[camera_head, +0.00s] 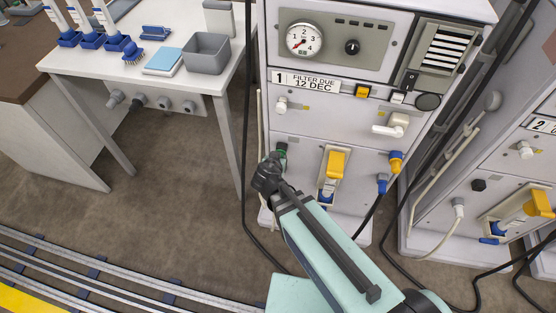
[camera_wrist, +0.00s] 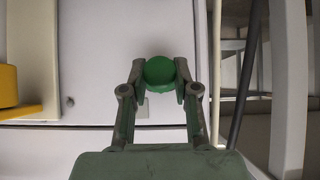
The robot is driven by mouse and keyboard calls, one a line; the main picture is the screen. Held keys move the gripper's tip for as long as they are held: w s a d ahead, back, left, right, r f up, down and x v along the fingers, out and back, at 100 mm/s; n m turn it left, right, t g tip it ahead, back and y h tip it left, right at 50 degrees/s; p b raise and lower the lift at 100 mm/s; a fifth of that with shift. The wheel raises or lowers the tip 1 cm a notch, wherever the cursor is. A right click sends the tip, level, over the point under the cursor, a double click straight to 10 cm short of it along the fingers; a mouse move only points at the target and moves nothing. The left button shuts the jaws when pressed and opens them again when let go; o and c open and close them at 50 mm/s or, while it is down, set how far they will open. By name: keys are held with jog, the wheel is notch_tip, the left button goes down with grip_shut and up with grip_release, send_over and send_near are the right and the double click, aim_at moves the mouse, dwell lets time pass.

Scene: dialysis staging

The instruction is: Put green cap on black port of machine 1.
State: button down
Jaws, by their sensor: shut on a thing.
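Machine 1 (camera_head: 330,128) stands at the centre of the head view, with a gauge and a "1 FILTER DUE 12 DEC" label. My gripper (camera_head: 272,170) is at the lower left of its front panel. In the wrist view, its two fingers (camera_wrist: 160,78) are shut on the round green cap (camera_wrist: 159,71). The green cap shows only as a small dark green patch (camera_head: 282,150) at the panel in the head view. No black port shows clearly at that spot; the cap and fingers cover it. I cannot tell whether the cap touches a port.
A yellow-handled fitting (camera_head: 335,165) sits just right of my gripper, and a yellow and blue connector (camera_head: 395,162) further right. A black cable (camera_head: 246,130) hangs left of the machine. A white table (camera_head: 190,80) with a grey bin (camera_head: 206,53) stands left. Machine 2 (camera_head: 515,155) is at right.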

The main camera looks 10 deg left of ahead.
jog(key=shift+w, duration=0.15)
jog(key=c, duration=0.8)
grip_release()
jog(key=shift+r, duration=5)
